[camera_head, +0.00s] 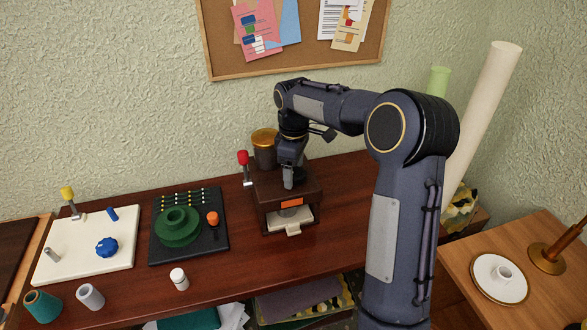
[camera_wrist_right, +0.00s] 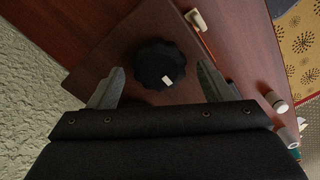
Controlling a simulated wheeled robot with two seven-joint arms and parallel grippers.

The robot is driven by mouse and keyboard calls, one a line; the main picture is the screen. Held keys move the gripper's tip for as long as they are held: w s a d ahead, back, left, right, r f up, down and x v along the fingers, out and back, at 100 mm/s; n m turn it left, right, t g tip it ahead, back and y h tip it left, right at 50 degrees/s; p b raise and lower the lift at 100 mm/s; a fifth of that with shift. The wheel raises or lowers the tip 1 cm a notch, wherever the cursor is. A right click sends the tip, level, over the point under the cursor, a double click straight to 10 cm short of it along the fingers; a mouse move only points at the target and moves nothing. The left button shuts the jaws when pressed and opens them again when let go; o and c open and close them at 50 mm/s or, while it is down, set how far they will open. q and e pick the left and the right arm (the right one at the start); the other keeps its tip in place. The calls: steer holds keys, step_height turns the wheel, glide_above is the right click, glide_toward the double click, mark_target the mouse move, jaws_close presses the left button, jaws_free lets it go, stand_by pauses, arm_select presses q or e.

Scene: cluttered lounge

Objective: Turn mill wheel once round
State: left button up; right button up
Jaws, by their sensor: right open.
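The mill is a dark brown box (camera_head: 272,205) on the table, with an orange label and a pale drawer (camera_head: 290,221) at its front. Its wheel is a black scalloped knob (camera_wrist_right: 153,62) with a white mark, seen on the box top in the right wrist view; in the head view my gripper hides it. My right gripper (camera_head: 289,182) points down over the box top. In the wrist view its open fingers (camera_wrist_right: 160,72) lie on either side of the knob, with gaps showing; I cannot tell how far down they reach. My left gripper is not in view.
A brown jar with an amber lid (camera_head: 264,137) stands close behind the mill, and a red-knobbed lever (camera_head: 243,158) at its left. A black board (camera_head: 219,240) with a green stepped wheel (camera_head: 178,226) and a white board (camera_head: 75,266) lie further left. Bare table shows right of the mill.

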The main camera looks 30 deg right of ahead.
steer(key=shift+f, duration=0.1)
steer(key=c, duration=1)
steer(key=shift+o, duration=0.2)
steer(key=m+p, duration=0.1)
steer(key=m, duration=0.2)
steer(key=shift+m+p, duration=0.3)
steer(key=shift+m, duration=0.1)
steer(key=m+p, duration=0.1)
steer(key=m, duration=0.3)
steer(key=shift+w+d+m, duration=0.1)
steer(key=shift+d+m, duration=0.05)
steer(key=shift+m, duration=0.15)
steer(key=m+p, duration=0.2)
steer(key=m, duration=0.5)
steer(key=shift+d, duration=0.2)
steer(key=m+p, duration=0.1)
steer(key=m, duration=0.5)
steer(key=shift+d, duration=0.1)
steer(key=shift+m, duration=0.3)
